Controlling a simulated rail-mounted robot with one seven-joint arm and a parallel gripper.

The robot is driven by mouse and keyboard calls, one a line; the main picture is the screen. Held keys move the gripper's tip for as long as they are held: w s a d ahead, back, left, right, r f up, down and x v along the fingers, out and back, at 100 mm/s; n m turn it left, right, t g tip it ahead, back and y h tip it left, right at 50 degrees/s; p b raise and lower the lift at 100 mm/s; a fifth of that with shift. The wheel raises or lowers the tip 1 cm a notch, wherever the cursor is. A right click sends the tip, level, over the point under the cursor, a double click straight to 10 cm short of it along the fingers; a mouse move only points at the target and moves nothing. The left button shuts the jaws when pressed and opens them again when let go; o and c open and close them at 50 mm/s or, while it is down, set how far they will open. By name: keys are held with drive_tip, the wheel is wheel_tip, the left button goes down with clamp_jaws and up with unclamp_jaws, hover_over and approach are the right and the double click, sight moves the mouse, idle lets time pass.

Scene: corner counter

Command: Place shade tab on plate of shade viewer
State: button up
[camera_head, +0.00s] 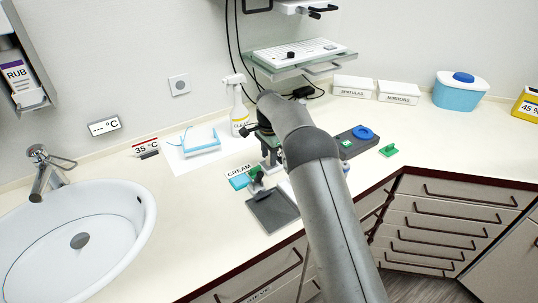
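My gripper (270,165) points down over the counter behind my arm, just beyond a dark grey flat plate (272,211). It is small and partly covered, so whether its fingers are open is unclear. A green piece (256,173) and a teal piece (239,181) lie by it, near a CREAM label (240,171). To the right of my arm, a dark grey device (349,148) carries a blue ring (363,133). A small green tab-like piece (389,150) lies on the counter to its right. I cannot tell which pieces are the shade tab and viewer.
A sink (60,245) fills the left. White boxes (352,87), a blue tub (460,92) and a keyboard shelf (298,57) line the back.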

wheel_tip(320, 180, up, 12)
drive_tip(key=b, duration=0.1)
drive_tip(key=s+d+r+n, duration=0.2)
drive_tip(key=s+d+r, duration=0.4)
drive_tip(key=d, duration=0.1)
drive_tip(key=s+d+r+n, duration=0.1)
drive_tip(key=s+d+n, duration=0.1)
drive_tip(key=s+d, duration=0.35)
drive_tip(key=s+d+r+n, duration=0.1)
drive_tip(key=s+d+r, duration=0.1)
drive_tip(key=s, duration=0.6)
drive_tip(key=s+d+f+n, duration=0.2)
drive_tip(key=s+f, duration=0.1)
drive_tip(key=s, duration=0.5)
drive_tip(key=s+d+f+n, duration=0.1)
drive_tip(key=s+f, duration=0.2)
drive_tip(key=s, duration=0.5)
drive_tip(key=s+d+f+n+t, duration=0.1)
drive_tip(key=s+d+f+n, duration=0.1)
drive_tip(key=s, duration=0.7)
drive_tip(key=shift+d+f+n, duration=0.3)
drive_tip(key=shift+d+f, duration=0.05)
drive_tip(key=shift+f, duration=0.2)
